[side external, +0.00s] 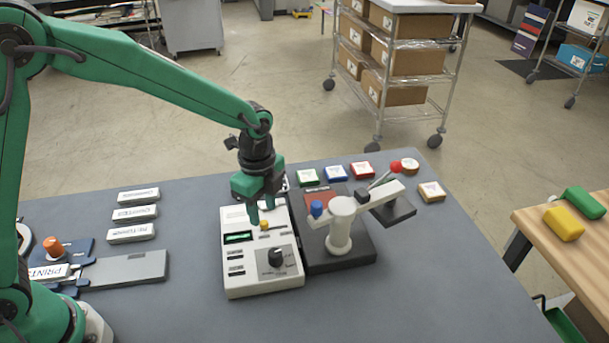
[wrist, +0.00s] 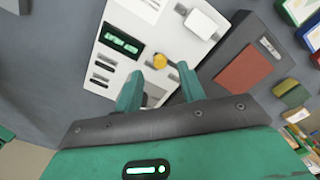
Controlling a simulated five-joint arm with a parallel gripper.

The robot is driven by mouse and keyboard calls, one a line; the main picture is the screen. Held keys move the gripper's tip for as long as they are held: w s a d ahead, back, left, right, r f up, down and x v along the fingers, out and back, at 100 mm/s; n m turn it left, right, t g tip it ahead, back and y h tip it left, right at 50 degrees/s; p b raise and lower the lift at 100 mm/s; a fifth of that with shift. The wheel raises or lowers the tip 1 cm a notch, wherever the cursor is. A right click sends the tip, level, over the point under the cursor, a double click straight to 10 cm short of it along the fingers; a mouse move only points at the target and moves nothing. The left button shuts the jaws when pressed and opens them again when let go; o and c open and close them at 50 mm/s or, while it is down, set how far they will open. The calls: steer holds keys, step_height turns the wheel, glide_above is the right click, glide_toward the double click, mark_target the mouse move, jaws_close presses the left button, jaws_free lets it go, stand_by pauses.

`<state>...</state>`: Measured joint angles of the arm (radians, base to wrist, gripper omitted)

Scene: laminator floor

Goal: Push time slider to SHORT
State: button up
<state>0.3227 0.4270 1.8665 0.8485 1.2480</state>
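A white control box (side external: 262,286) stands on the grey table, with a green display (side external: 238,238) and a black dial (side external: 276,257). A small yellow-orange knob (side external: 264,225), which looks like the slider, sits on its upper face; it also shows in the wrist view (wrist: 160,60). My gripper (side external: 262,212) points down over the box at the knob. In the wrist view my gripper (wrist: 160,72) has its two green fingers apart, with the knob just beyond and between their tips. I cannot tell whether a finger touches it. The slider's labels are too small to read.
Labelled white blocks (side external: 131,234) and a grey plate (side external: 128,268) lie left. The front table area is clear.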

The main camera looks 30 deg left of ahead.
mark_target(264, 225)
steer(key=shift+f, duration=1.5)
jaws_close()
